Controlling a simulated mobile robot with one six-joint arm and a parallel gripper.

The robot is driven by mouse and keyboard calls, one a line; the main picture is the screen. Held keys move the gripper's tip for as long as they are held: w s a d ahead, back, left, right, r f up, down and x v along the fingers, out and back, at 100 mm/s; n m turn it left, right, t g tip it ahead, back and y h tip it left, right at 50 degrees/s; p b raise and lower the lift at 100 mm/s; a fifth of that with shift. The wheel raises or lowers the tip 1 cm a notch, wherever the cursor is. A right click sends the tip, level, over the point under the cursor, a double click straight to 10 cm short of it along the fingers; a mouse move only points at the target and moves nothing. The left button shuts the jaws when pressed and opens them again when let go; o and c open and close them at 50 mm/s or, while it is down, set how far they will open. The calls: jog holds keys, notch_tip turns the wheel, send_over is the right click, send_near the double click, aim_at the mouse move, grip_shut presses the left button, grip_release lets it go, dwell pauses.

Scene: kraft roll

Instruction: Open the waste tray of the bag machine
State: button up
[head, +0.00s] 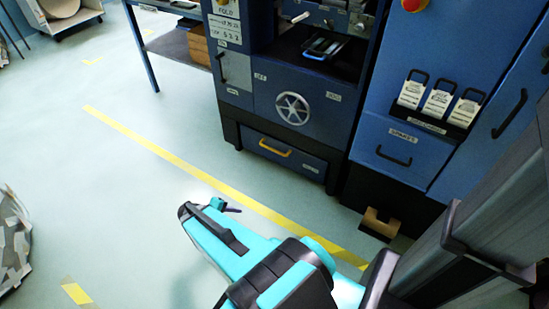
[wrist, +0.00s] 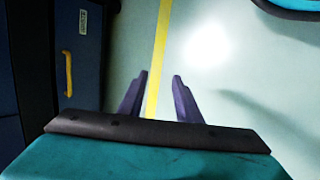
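The bag machine (head: 262,98) is a dark blue cabinet at the top middle of the head view. Its low drawer (head: 310,161), near the floor, has a yellow handle (head: 275,148) and looks closed. I take this drawer to be the waste tray; its label is too small to read. The yellow handle also shows upright at the left of the wrist view (wrist: 69,73). My gripper (head: 232,207) is over the floor in front of the machine, apart from the drawer. In the wrist view its two fingers (wrist: 160,78) are spread with only floor between them.
A yellow floor line (head: 170,156) runs in front of the machine. A blue cabinet (head: 385,140) with a black-handled drawer stands to the right, with a brown cardboard piece (head: 380,224) below. A bin (head: 12,240) stands at the left edge. The floor between is clear.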

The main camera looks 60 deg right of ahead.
jog(key=w+d+f+t+h+b, duration=0.15)
jog(key=w+d+h+b, duration=0.25)
jog(key=d+b, duration=0.8)
jog(key=t+h+b, duration=0.1)
jog(key=h+b, duration=0.3)
jog(key=b, duration=0.1)
send_near(274, 150)
jog(key=shift+w+a+n, duration=0.1)
jog(key=shift+a+n, duration=0.3)
jog(key=shift+a, duration=1.25)
jog(key=b+x, duration=0.4)
jog(key=x, duration=1)
jog(key=shift+r, duration=0.1)
grip_shut()
